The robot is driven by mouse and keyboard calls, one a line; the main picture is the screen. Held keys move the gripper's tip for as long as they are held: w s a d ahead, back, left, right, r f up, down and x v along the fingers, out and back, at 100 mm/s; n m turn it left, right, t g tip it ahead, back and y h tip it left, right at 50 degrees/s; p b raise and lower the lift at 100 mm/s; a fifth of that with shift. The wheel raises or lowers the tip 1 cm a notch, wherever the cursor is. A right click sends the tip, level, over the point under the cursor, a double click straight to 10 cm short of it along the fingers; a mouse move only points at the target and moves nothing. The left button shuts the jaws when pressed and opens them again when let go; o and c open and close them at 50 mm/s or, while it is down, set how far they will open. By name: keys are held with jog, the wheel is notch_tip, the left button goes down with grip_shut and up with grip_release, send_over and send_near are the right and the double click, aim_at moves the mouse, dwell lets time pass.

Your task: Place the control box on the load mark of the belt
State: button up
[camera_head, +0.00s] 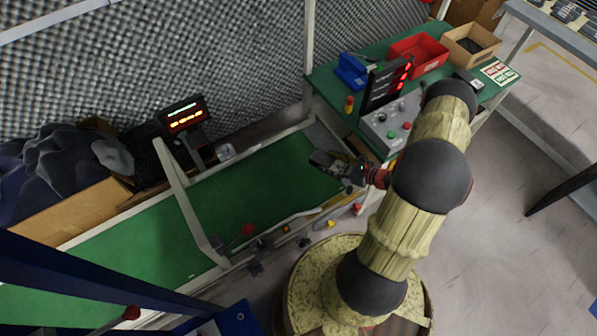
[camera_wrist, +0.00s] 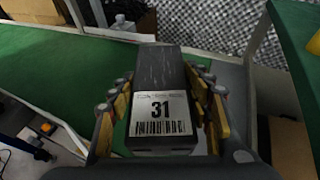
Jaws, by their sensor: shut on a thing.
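The control box (camera_wrist: 172,72) is a dark, oblong block with a white label reading 31 and a barcode. My gripper (camera_head: 343,168) is shut on it, with fingers on both its long sides in the wrist view. In the head view the control box (camera_head: 325,158) is over the right end of the green belt (camera_head: 265,185). I cannot tell whether it touches the belt. The belt also shows in the wrist view (camera_wrist: 50,62), left of the box. I cannot make out a load mark; the box and my gripper hide part of the belt.
A frame post (camera_head: 180,195) arches over the belt, beside a lit display (camera_head: 183,115). At the right, a green table (camera_head: 325,84) holds a button panel (camera_head: 380,128), a blue bin (camera_head: 350,72), a red bin (camera_head: 432,52) and a cardboard box (camera_head: 486,50).

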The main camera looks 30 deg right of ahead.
jog(key=shift+a+f, duration=0.15)
jog(key=shift+f, duration=0.25)
jog(key=s+a+f+b+x, duration=0.1)
jog(key=b+x, duration=0.3)
jog(key=x, duration=0.6)
jog(key=b, duration=0.2)
send_over(299, 171)
jog(key=f, duration=0.4)
jog(key=shift+s+d+f, duration=0.15)
jog(key=shift+d+f, duration=0.05)
jog(key=shift+d, duration=0.1)
jog(key=f+b, duration=0.1)
jog(key=f, duration=0.1)
jog(key=f+b, duration=0.1)
jog(key=shift+w+a+f+b, duration=0.15)
jog(key=shift+w+f+b, duration=0.15)
jog(key=shift+f, duration=0.1)
jog(key=shift+r, duration=0.15)
jog(key=o, duration=1.5)
jog(key=shift+s, duration=0.1)
jog(key=shift+c, duration=0.2)
